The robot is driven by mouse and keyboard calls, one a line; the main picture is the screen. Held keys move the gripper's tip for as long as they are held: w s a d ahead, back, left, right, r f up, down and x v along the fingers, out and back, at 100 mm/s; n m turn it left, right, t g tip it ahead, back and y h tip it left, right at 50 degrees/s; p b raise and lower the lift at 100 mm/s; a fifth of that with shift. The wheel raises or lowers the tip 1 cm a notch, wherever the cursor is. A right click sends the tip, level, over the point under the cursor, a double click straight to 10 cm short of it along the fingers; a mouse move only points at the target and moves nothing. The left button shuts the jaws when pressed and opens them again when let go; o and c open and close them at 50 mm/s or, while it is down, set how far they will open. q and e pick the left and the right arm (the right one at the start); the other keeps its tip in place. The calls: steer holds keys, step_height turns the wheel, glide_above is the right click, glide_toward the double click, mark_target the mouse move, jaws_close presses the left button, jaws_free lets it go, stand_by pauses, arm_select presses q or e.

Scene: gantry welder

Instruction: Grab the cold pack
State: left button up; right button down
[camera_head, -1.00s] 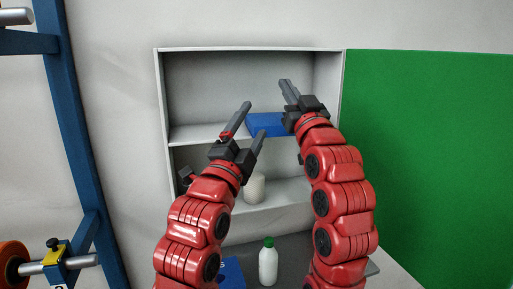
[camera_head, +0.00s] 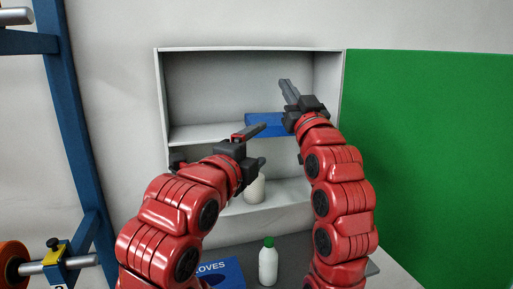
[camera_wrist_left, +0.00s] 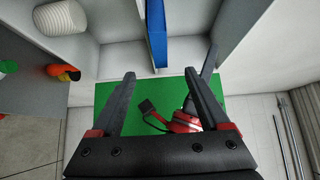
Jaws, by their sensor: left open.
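A blue flat, box-like thing (camera_head: 264,121) lies on the upper shelf. It carries no mark I can read, so I cannot tell for sure that it is the cold pack. It also shows in the left wrist view (camera_wrist_left: 157,38), upper middle, beyond my fingers. My left gripper (camera_head: 263,145) is open and empty, pointing right, just in front of and below the blue thing. Its spread fingers show in the left wrist view (camera_wrist_left: 160,75). My right gripper (camera_head: 288,82) has its fingers close together, empty, and its wrist hides the blue thing's right end.
The white shelf unit (camera_head: 240,50) surrounds both grippers. A white ribbed cylinder (camera_head: 254,190) stands on the lower shelf. Below are a green-capped bottle (camera_head: 268,264) and a blue GLOVES box (camera_head: 222,271). A green panel (camera_head: 425,150) is at right, a blue frame (camera_head: 70,120) at left.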

mark_target(278, 131)
arm_select(q)
steer(key=x, duration=1.1)
steer(key=shift+w+d, duration=0.1)
steer(key=shift+w, duration=0.3)
jaws_close()
arm_select(e)
steer(key=shift+r, duration=0.1)
steer(key=shift+r, duration=0.45)
steer(key=v, duration=1.2)
